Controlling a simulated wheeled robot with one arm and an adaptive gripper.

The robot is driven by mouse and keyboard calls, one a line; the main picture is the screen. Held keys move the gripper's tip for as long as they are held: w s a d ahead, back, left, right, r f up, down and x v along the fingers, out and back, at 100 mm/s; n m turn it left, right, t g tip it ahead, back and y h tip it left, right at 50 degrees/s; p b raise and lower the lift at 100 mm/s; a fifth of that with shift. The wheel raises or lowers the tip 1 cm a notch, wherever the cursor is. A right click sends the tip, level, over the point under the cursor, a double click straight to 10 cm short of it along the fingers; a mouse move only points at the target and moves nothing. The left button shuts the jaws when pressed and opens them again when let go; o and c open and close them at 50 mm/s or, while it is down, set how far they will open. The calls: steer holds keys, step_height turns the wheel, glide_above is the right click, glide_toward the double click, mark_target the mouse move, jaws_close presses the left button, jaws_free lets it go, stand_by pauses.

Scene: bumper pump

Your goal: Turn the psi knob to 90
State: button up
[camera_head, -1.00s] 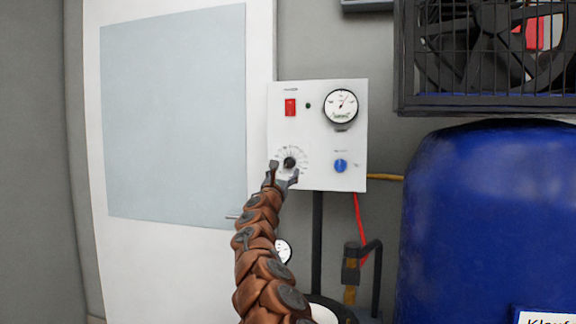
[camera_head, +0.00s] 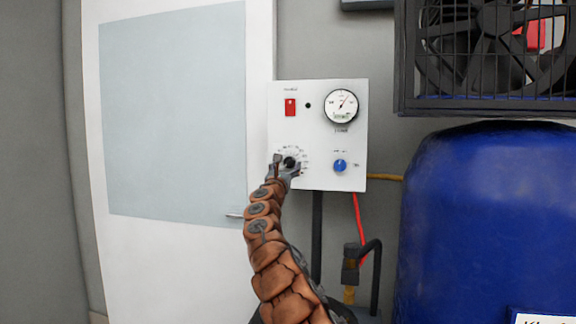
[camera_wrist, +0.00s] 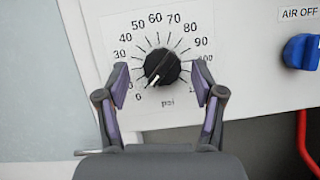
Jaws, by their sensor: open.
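The psi knob (camera_wrist: 163,66) is round and black, set in a white dial (camera_wrist: 190,22) marked from 0 upward through 90. Its white pointer line points down and left, close to the 0 mark. In the head view the knob (camera_head: 289,162) is at the lower left of the white panel (camera_head: 320,120). My gripper (camera_wrist: 160,82) is open, with one finger on each side of the knob and a visible gap on both sides. The right finger partly covers the 100 label.
A blue AIR OFF knob (camera_wrist: 302,52) is to the right on the same panel. The panel also has a red switch (camera_head: 290,107) and a round gauge (camera_head: 341,106). A blue tank (camera_head: 490,220) and a fan cage (camera_head: 490,55) stand at the right.

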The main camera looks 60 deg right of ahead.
steer(key=shift+d, duration=0.55)
steer(key=shift+w, duration=0.1)
steer(key=c, duration=1.1)
